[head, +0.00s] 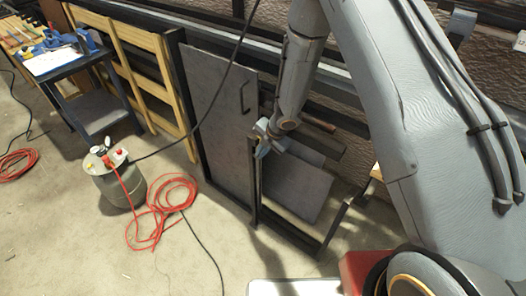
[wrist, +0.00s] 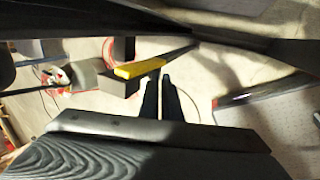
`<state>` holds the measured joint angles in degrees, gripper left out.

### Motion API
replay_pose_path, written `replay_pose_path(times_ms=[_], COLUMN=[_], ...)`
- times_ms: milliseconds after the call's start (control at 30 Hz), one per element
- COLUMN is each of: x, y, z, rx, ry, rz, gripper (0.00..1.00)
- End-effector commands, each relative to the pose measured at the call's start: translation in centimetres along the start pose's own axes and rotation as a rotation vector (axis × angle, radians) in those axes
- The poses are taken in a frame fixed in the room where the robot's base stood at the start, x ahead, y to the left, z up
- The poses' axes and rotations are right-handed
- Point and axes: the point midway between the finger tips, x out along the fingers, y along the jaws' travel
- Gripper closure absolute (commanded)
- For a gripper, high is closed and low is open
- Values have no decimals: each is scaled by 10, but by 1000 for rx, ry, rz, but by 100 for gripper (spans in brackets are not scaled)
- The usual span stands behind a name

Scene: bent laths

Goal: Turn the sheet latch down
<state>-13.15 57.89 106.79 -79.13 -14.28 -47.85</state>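A yellow bar, which looks like the sheet latch (wrist: 138,69), shows in the wrist view on a dark post. It lies roughly level, its right end tilted slightly up. My gripper (wrist: 161,78) has two dark fingers just below the bar's right end, with a narrow gap between them and nothing seen in it. I cannot tell whether the fingers touch the bar. In the head view my gripper (head: 262,141) is at the top of a dark post of the sheet rack (head: 255,185). There the latch is hidden or too small to make out.
A grey panel with a handle (head: 220,135) stands left of my gripper. Grey sheets (head: 297,190) lean in the rack. A canister (head: 115,180) and a coiled red hose (head: 170,205) are on the floor at left, near a tool cart (head: 90,110).

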Motion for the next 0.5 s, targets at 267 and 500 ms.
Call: replay_pose_path(times_ms=[267,500], x=[-9,-23], y=[4,2], z=[-1,-1], rx=[0,-1], ry=[1,2], rz=[1,1], gripper=[100,100])
